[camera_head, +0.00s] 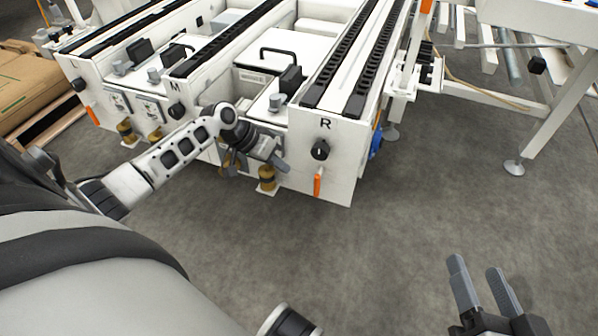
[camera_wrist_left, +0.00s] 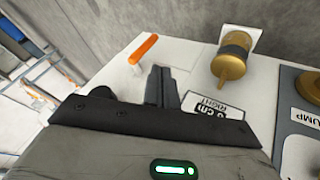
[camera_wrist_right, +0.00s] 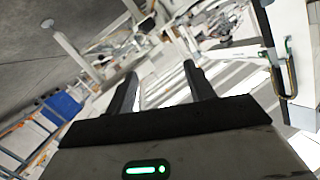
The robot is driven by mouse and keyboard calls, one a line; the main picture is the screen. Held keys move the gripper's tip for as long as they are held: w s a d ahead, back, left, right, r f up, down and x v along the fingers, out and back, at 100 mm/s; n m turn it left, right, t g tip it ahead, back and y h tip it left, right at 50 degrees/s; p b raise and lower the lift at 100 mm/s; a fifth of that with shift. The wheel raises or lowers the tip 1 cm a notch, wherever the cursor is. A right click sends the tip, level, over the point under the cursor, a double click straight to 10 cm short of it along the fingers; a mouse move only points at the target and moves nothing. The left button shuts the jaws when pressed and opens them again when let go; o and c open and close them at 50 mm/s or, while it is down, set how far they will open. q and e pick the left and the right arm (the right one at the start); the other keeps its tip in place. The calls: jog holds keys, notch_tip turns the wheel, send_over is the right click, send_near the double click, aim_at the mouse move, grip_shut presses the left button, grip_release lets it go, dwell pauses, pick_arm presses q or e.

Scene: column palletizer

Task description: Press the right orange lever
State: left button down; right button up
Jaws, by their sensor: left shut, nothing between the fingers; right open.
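The right orange lever (camera_head: 317,183) hangs on the white front panel below the letter R and a black knob (camera_head: 320,150). In the left wrist view the lever (camera_wrist_left: 143,48) lies just left of the fingertips; I see a small gap in the picture but cannot tell the depth. My left gripper (camera_head: 283,166) is shut and empty, left of the lever in the head view; its closed fingers (camera_wrist_left: 160,72) show in its wrist view. My right gripper (camera_head: 477,266) is open and empty above the floor at lower right; its spread fingers (camera_wrist_right: 160,72) show in its wrist view.
A brass fitting (camera_wrist_left: 232,60) and a label reading RIGHT (camera_wrist_left: 214,108) are beside the left fingers. A white frame leg (camera_head: 535,130) stands right. Grey floor between is clear.

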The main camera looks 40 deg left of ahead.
aim_at(317, 186)
pick_arm(q)
jog(key=b+x, duration=0.4)
jog(key=x, duration=0.5)
jog(key=shift+w+f+b, duration=0.2)
jog(key=shift+f+b, duration=0.1)
pick_arm(e)
jog(key=r+t, duration=0.1)
jog(key=w+r+t+y, duration=0.1)
jog(key=r, duration=0.1)
jog(key=shift+w+r+n+t+y, duration=0.4)
pick_arm(q)
jog(key=shift+s+d+f, duration=0.1)
jog(key=shift+s, duration=0.05)
pick_arm(e)
jog(key=shift+w+d, duration=0.1)
pick_arm(q)
jog(key=shift+d+h, duration=0.15)
jog(key=shift+h, duration=0.25)
pick_arm(e)
jog(key=shift+w+d+f+h, duration=0.1)
jog(key=shift+w+d+h, duration=0.2)
jog(key=shift+d, duration=0.05)
